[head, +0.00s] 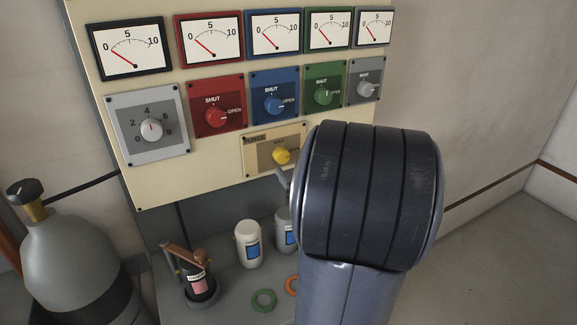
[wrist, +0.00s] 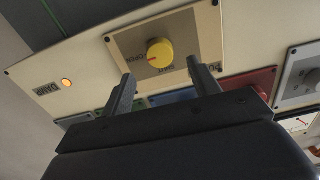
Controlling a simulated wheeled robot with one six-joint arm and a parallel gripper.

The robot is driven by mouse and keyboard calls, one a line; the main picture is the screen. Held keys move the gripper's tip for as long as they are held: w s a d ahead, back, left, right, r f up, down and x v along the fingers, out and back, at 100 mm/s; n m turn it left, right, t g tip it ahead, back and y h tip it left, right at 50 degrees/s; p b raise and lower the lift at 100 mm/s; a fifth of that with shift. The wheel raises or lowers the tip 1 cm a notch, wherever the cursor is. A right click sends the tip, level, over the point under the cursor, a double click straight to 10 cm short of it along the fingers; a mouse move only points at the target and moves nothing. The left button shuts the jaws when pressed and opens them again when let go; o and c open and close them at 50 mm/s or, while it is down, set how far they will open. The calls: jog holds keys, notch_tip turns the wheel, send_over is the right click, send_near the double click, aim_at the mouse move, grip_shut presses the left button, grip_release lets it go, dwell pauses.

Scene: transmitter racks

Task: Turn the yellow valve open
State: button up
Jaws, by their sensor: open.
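The yellow valve knob (head: 282,156) sits on a beige plate (head: 256,157) low on the panel, labelled PURGE, just left of my arm. In the wrist view the yellow knob (wrist: 159,53) shows upside down, with OPEN on its left and SHUT below it. A short red mark on the knob lies on its left side, toward OPEN. My gripper (wrist: 160,72) is open and empty. Its two fingers point at the plate, one toward each side of the knob, apart from it. In the head view my arm hides most of the gripper.
Red (head: 217,116), blue (head: 275,105), green (head: 324,96) and grey knobs sit above, under several gauges. A lamp (wrist: 66,84) glows orange. Bottles (head: 248,244) and rings (head: 264,300) lie below; a gas cylinder (head: 70,262) stands left. Floor at right is clear.

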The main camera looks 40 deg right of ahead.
aim_at(284, 158)
jog(key=shift+v, duration=2.7)
jog(key=p+x, duration=0.1)
jog(key=x, duration=1)
